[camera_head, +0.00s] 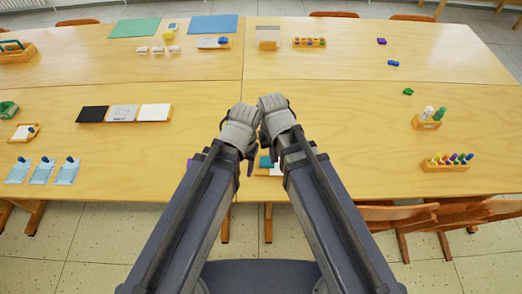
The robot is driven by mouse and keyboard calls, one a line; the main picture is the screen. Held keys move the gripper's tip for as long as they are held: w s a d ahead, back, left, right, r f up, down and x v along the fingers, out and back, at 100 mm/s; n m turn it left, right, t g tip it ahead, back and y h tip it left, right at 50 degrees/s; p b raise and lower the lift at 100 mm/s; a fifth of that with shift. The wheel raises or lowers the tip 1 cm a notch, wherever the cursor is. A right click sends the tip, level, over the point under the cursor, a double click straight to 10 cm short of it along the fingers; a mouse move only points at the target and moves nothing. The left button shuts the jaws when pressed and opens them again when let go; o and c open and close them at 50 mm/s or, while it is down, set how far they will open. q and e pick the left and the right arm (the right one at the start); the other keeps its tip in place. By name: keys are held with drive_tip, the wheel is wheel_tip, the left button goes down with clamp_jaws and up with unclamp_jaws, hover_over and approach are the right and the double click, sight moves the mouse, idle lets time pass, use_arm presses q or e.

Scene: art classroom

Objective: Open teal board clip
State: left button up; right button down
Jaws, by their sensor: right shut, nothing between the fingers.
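A small teal thing (266,161), which looks like the teal board clip, sits near the front edge of the table, between my two forearms. It lies on or beside a small board with a white part (276,170); most of the board is hidden by my arms. I cannot tell whether the clip is open or closed. My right gripper (275,116) is just beyond the clip, shut and empty. My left gripper (241,130) is close beside it on the left; its fingers are hard to make out. I cannot tell whether either one touches the clip.
Black, grey and white panels (124,113) lie left of my grippers. A purple piece (189,162) peeks out beside my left forearm. Wooden holders with markers (448,164) and bottles (427,122) stand at right. The table between them and my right arm is clear.

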sight(260, 157)
use_arm(q)
wheel_tip(260, 157, up, 5)
drive_tip(key=p, duration=0.4)
drive_tip(key=shift+s+a, duration=0.1)
drive_tip(key=shift+a, duration=0.05)
use_arm(e)
drive_tip(key=w+a+r+m+y, duration=0.1)
drive_tip(key=w+a+r+m, duration=0.1)
drive_tip(key=w+a+r, duration=0.2)
drive_tip(key=w+r, duration=0.1)
drive_tip(key=w, duration=0.2)
drive_tip(key=shift+w+m, duration=0.3)
drive_tip(key=shift+a, duration=0.1)
use_arm(q)
wheel_tip(260, 157, down, 14)
drive_tip(key=b, duration=1.3)
drive_tip(key=shift+r+b, duration=0.1)
drive_tip(key=shift+b, duration=0.2)
use_arm(e)
wheel_tip(260, 157, down, 14)
drive_tip(key=shift+a+r, duration=0.1)
drive_tip(key=shift+a, duration=0.05)
